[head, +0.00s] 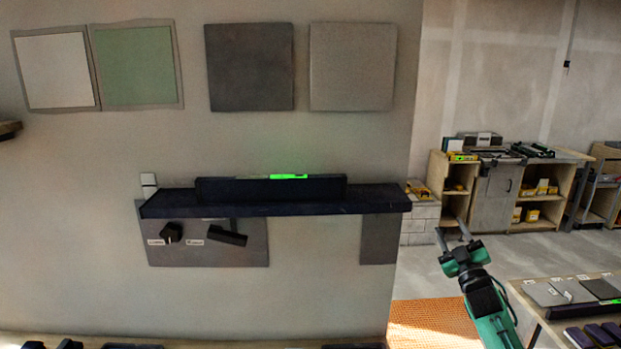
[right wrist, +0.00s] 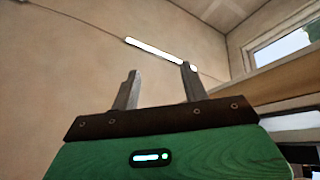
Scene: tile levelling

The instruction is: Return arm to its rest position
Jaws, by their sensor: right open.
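My right arm (head: 492,310) comes up from the bottom right of the head view, green and black. Its gripper (head: 453,232) is raised in free air to the right of the wall panel's edge. In the right wrist view the two grey fingers of the right gripper (right wrist: 159,86) stand apart with nothing between them. My left gripper is not in view.
A dark shelf (head: 375,201) on the wall bears a dark bar (head: 225,190) and a level with a green light (head: 288,176). Tile samples (head: 352,67) hang above. A workbench (head: 543,283) with tiles stands at lower right. Cabinets (head: 493,195) stand behind; floor lies between.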

